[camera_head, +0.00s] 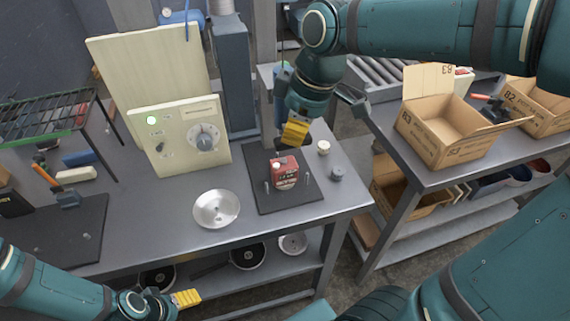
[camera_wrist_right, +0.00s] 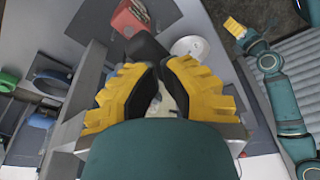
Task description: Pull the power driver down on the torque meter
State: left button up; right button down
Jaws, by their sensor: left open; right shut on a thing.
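The torque meter, a red box (camera_head: 284,172), stands on a dark mat at the right part of the workbench. It also shows at the top of the right wrist view (camera_wrist_right: 130,18). My right gripper (camera_head: 295,132) is above and just behind it, with yellow fingers shut on the power driver. The driver's dark body (camera_wrist_right: 148,47) shows between and beyond the fingers in the right wrist view. In the head view my wrist and fingers mostly hide the driver, and its tip cannot be made out. My left gripper (camera_head: 186,298) is open and empty, low in front of the bench edge.
A silver round dish (camera_head: 215,209) lies left of the mat (camera_head: 262,200). A cream control panel (camera_head: 180,135) stands behind it. Two small knobs sit right of the mat. Open cardboard boxes (camera_head: 447,130) stand on the right table. The bench front between dish and left mat is clear.

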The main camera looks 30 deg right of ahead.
jog(key=shift+r+p, duration=1.5)
jog(key=shift+r, duration=0.5)
pick_arm(q)
notch_tip(320, 180, up, 15)
jog(key=w+p, duration=0.1)
jog(key=p, duration=1)
jog(key=shift+w+a+t, duration=0.3)
jog(key=shift+w, duration=0.1)
pick_arm(e)
notch_tip(320, 180, up, 14)
jog(key=shift+f, duration=0.2)
pick_arm(q)
jog(key=shift+s, duration=0.1)
pick_arm(e)
jog(key=shift+s, duration=0.1)
